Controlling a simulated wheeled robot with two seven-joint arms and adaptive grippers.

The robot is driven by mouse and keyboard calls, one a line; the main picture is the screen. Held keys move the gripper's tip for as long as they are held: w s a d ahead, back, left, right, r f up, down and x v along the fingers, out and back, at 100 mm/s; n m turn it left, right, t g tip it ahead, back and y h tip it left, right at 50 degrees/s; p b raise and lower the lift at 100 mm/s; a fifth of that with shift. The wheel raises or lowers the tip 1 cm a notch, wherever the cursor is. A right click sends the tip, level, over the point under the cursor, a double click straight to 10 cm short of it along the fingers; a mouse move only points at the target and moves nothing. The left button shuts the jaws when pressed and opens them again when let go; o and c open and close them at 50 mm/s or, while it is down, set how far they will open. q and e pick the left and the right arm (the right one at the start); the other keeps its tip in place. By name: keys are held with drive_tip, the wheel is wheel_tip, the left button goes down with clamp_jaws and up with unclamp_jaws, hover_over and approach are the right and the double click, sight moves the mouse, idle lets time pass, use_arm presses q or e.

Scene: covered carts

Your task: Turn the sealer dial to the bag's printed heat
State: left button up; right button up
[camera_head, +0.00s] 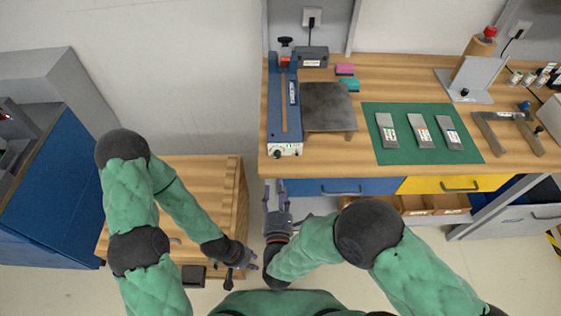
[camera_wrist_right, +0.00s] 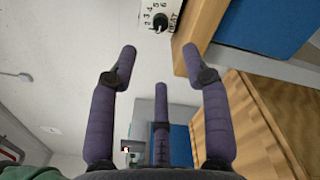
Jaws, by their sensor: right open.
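The heat sealer (camera_head: 291,112) is a long blue device at the bench's left end. Its white front panel carries a black dial (camera_wrist_right: 160,22), with digits and the word HEAT around it; the pointer setting is too small to tell. My right gripper (camera_head: 274,188) is open and empty, just in front of the panel and apart from the dial. In the right wrist view its fingers (camera_wrist_right: 160,68) are spread below the dial. My left gripper (camera_head: 243,271) is lower and looks open and empty. Several grey bags (camera_head: 420,131) have printed labels, unreadable here.
The bags lie on a green mat (camera_head: 373,153). A dark metal plate (camera_head: 328,108) stands right of the sealer. Blue (camera_head: 345,187) and yellow (camera_head: 450,184) drawers are under the bench edge. A wooden cabinet (camera_head: 222,180) stands left of my right gripper.

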sight(277, 157)
drive_tip(key=w+b, duration=0.3)
drive_tip(key=w, duration=0.7)
drive_tip(key=shift+w, duration=0.3)
clamp_jaws()
